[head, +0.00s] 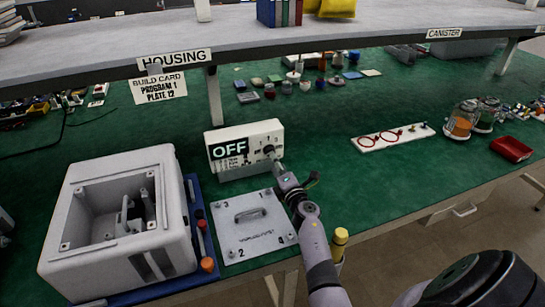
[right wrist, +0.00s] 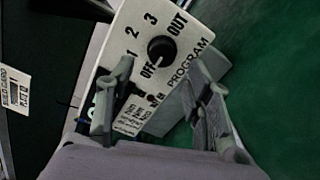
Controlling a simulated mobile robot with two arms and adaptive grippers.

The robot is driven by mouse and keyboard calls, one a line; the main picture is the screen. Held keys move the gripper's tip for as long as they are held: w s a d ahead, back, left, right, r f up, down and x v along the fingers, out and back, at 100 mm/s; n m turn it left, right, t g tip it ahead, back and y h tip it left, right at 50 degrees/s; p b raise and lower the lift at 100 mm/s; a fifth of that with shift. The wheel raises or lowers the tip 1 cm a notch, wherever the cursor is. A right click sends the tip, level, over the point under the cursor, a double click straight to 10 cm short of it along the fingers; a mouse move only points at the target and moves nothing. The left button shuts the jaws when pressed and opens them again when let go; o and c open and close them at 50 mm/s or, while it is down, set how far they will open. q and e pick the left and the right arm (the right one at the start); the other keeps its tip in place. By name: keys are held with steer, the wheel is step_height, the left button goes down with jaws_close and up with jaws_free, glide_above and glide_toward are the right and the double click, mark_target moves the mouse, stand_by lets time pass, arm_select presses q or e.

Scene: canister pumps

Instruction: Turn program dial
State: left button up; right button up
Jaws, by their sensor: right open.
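The program box (head: 229,143) is a white unit behind the work plate, and its display reads OFF. Its black program dial (head: 269,150) is on the right of the front face. In the right wrist view the dial (right wrist: 161,50) sits among the marks OFF, 1, 2, 3 and OUT, and its white pointer line faces OFF. My right gripper (head: 283,168) is just in front of the dial. Its open fingers (right wrist: 165,80) are on either side below the dial in the wrist view, apparently not touching it. My left gripper is not in view.
A build card (head: 158,88) reads PROGRAM 1, PLATE 12. A grey cover plate (head: 250,238) with a handle lies in front of the box. A white housing (head: 110,190) stands on a blue tray at left.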

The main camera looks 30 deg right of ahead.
steer(key=x, duration=0.4)
steer(key=shift+w+d+f+b, duration=0.1)
steer(key=shift+w+b, duration=0.05)
steer(key=shift+b, duration=0.2)
steer(key=shift+c, duration=3.7)
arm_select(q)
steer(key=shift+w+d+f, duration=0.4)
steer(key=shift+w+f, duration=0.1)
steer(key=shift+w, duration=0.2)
arm_select(e)
jaws_close()
